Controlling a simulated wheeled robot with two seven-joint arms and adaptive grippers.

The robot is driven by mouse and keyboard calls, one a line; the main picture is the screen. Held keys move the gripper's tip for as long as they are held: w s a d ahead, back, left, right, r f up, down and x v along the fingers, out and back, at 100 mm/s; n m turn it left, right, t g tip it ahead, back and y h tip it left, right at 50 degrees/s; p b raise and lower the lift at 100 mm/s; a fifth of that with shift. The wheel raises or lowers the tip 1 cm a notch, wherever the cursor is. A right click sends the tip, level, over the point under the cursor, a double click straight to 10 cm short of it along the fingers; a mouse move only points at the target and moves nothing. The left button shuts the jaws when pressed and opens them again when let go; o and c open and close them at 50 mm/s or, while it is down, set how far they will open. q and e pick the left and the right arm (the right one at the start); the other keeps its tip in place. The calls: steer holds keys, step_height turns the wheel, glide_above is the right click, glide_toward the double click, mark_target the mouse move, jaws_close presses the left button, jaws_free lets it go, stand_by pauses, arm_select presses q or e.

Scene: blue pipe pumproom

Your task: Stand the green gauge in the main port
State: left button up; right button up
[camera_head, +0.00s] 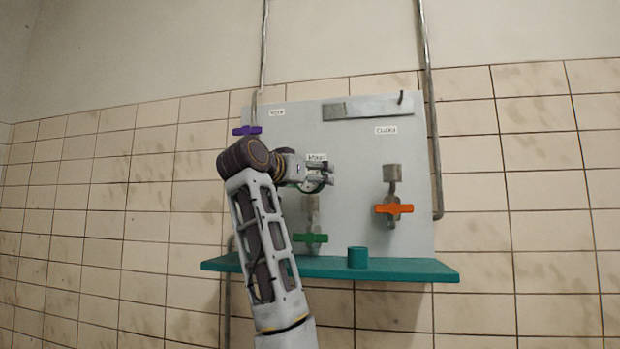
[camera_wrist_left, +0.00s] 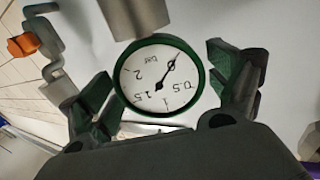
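The green gauge (camera_wrist_left: 160,76) has a round white dial and a green rim, and shows upside down in the left wrist view. My left gripper (camera_head: 322,179) is in front of the panel, below the middle label (camera_head: 317,157). The main port (camera_head: 312,203) is a grey socket above a green valve handle (camera_head: 312,238). A grey cylinder (camera_wrist_left: 134,14), seemingly this port, is close to the gauge rim. The gauge's stem is hidden. My right gripper is out of view.
A teal shelf (camera_head: 420,272) runs below the panel and carries a teal cup (camera_head: 357,258). To the right are another grey socket (camera_head: 392,172) and an orange valve handle (camera_head: 393,209). A purple handle (camera_head: 247,130) is at the upper left. Vertical pipes flank the panel.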

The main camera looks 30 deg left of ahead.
arm_select(q)
steer(key=shift+s, duration=0.1)
stand_by(0.4)
steer(key=s+a, duration=0.1)
steer(key=s, duration=1)
steer(key=shift+s, duration=0.35)
stand_by(0.8)
